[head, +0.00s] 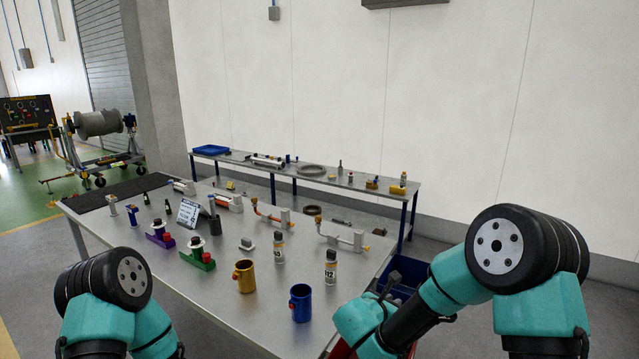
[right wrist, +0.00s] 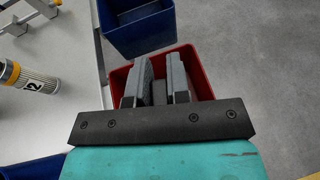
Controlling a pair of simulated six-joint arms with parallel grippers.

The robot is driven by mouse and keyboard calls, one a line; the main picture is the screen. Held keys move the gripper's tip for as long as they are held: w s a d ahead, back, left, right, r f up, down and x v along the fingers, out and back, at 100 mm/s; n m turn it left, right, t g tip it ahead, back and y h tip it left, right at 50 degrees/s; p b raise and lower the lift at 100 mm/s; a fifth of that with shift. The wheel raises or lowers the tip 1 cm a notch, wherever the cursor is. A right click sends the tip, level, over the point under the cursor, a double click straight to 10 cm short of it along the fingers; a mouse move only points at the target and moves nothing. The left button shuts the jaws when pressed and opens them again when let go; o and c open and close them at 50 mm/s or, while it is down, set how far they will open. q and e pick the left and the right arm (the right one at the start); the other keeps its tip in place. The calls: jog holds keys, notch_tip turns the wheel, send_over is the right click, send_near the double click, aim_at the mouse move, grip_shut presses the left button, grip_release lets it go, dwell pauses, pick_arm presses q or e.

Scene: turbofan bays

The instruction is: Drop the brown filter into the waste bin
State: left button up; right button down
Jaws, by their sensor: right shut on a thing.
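In the right wrist view my right gripper (right wrist: 159,78) points down over a red bin (right wrist: 202,82). Its two grey fingers are shut on a dark thing (right wrist: 159,93) that barely shows between them. I cannot make out its shape or whether it is the brown filter. No other brown filter shows clearly. In the head view only a sliver of the red bin (head: 343,351) shows at the bottom edge, and my right arm reaches over the table's right edge. My left arm is at the bottom left; its gripper is out of view.
A blue bin (right wrist: 138,27) stands beside the red one. Two labelled canisters (head: 279,248) (head: 330,267), a gold mug (head: 244,277) and a blue mug (head: 300,303) stand on the grey table (head: 215,303). A second bench stands behind.

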jog(key=c, duration=1)
grip_release()
jog(key=v, duration=1.7)
jog(key=shift+s+a, duration=0.1)
jog(key=shift+s, duration=0.15)
